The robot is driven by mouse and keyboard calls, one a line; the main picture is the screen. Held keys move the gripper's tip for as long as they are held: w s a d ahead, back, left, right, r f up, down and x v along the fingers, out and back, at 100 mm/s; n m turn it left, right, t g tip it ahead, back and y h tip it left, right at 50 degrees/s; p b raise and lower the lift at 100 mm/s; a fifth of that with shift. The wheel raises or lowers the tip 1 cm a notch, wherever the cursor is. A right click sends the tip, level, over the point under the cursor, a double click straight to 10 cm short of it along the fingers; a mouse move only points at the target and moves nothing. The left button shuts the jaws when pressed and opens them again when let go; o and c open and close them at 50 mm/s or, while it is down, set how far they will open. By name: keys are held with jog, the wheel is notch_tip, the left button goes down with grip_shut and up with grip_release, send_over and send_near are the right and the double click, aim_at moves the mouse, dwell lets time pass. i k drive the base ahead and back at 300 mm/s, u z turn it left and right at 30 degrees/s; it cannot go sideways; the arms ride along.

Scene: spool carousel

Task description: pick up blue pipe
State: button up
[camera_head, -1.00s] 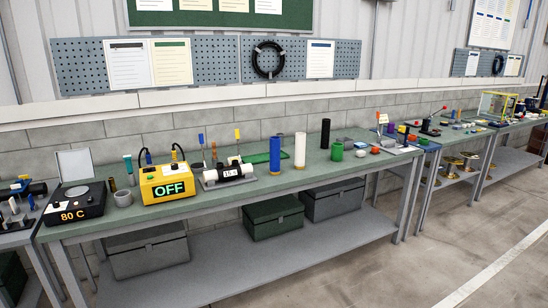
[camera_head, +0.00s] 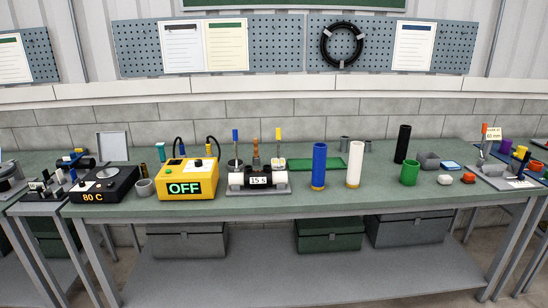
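The blue pipe (camera_head: 319,166) stands upright on the green workbench top (camera_head: 270,203), near the middle of the head view. It has a tan band at its foot. A white pipe (camera_head: 355,164) of similar height stands upright just to its right, with a small gap between them. A clamp device with a "15 s" display (camera_head: 258,181) is to its left. My gripper is not in view.
A yellow box reading OFF (camera_head: 186,187) and a black hot plate reading 80 C (camera_head: 104,186) stand to the left. A green tray (camera_head: 300,164) lies behind the blue pipe. A black pipe (camera_head: 403,144) and green cup (camera_head: 409,173) stand to the right. The bench front before the pipe is clear.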

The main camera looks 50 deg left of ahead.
aim_at(320, 156)
jog(key=u, duration=0.8)
jog(key=i, duration=0.95)
jog(key=u, duration=1)
